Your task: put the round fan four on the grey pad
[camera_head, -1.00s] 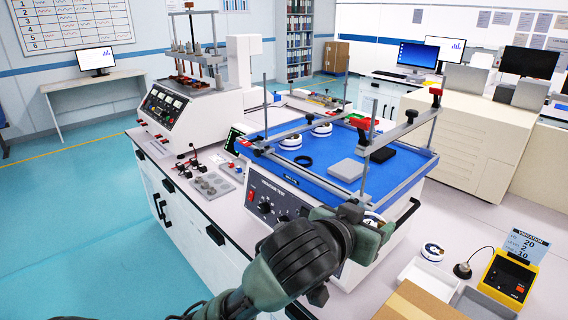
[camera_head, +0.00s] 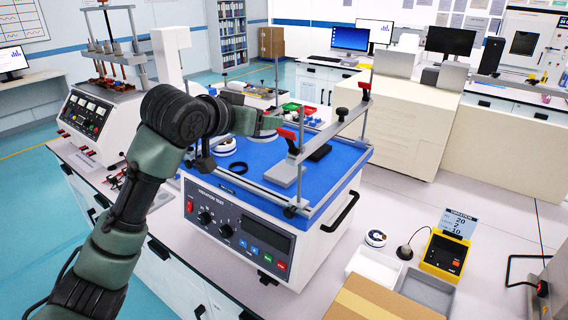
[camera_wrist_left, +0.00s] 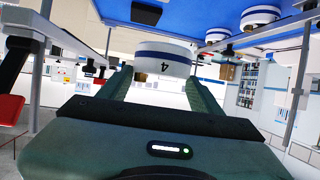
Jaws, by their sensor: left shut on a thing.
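My left gripper (camera_head: 258,122) is over the back of the tester's blue plate. In the left wrist view its two fingers (camera_wrist_left: 165,82) are shut on the round fan four (camera_wrist_left: 163,58), a white disc with a blue band and the number 4. In the head view the held fan (camera_head: 270,122) shows small at the fingertips. My right gripper is not in view.
Another round fan (camera_head: 224,148) and a black ring (camera_head: 239,168) are on the plate. A black pad (camera_head: 318,152) lies behind the grey one. Metal posts and a crossbar (camera_head: 335,125) with red clamps stand around the plate.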

